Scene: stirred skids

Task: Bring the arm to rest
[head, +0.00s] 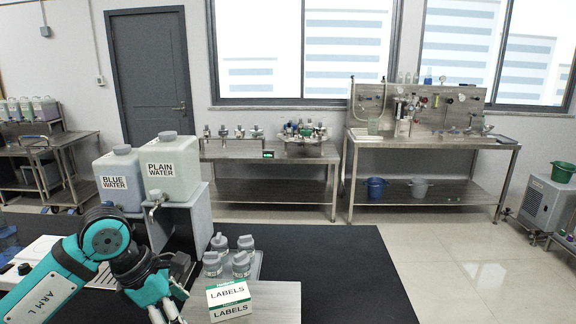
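My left arm (50,285), teal and black and marked "ARM L", reaches in from the left in the head view. It bends at a dark, round joint, and its gripper (164,308) points down over the near bench. The gripper is beside the tray of bottles, to its left, and in front of the water containers. Its fingertips are close to the bottom edge, and I cannot tell how far apart they are. I see nothing held between them. My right arm and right gripper are not in view.
Containers labelled "BLUE WATER" (121,183) and "PLAIN WATER" (174,170) stand on a grey stand. Several grey-capped bottles (241,264) stand right of my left gripper, behind a "LABELS" box (229,300). Steel benches (435,140) line the far wall.

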